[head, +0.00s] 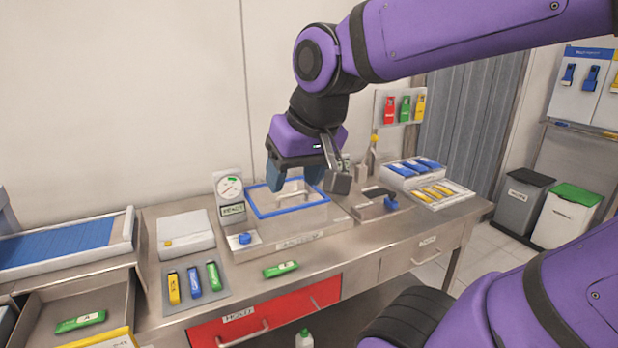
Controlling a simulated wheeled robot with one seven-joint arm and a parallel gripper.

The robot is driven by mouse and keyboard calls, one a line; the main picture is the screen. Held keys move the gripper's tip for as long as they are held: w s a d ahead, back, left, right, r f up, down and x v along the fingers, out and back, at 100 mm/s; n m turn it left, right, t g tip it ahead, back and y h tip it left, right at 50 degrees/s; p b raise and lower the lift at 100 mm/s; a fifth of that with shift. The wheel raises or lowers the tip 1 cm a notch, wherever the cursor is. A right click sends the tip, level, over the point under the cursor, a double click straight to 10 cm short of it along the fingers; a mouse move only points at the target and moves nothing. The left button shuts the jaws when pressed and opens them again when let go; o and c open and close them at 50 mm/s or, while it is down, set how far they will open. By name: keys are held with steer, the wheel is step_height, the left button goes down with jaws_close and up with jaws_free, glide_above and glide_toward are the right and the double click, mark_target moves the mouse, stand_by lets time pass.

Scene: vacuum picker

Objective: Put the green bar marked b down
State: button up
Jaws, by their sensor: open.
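A green bar (281,269) lies flat on the bare steel worktop near its front edge, in front of a blue-rimmed chamber. It has a white label, too small to read surely. Another green bar (80,321) with a white label lies in the metal tray at the lower left. A third green bar (213,276) lies on a grey mat beside a blue and a yellow one. Which bar is marked b I cannot tell. My gripper (295,183) is open, pointing down over the chamber, with no bar seen between its fingers and apart from all three green bars.
The chamber (288,208) has a metal handle on top, close under my fingers. A gauge (230,188) stands at its left, a blue knob (245,238) in front. A white box (185,233), blue-bar tray (413,172) and yellow-bar tray (438,192) flank it. A red drawer (265,312) is below.

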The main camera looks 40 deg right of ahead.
steer(key=s, duration=0.1)
steer(key=s+n, duration=0.2)
steer(key=shift+s+a+r, duration=0.3)
steer(key=shift+s, duration=0.1)
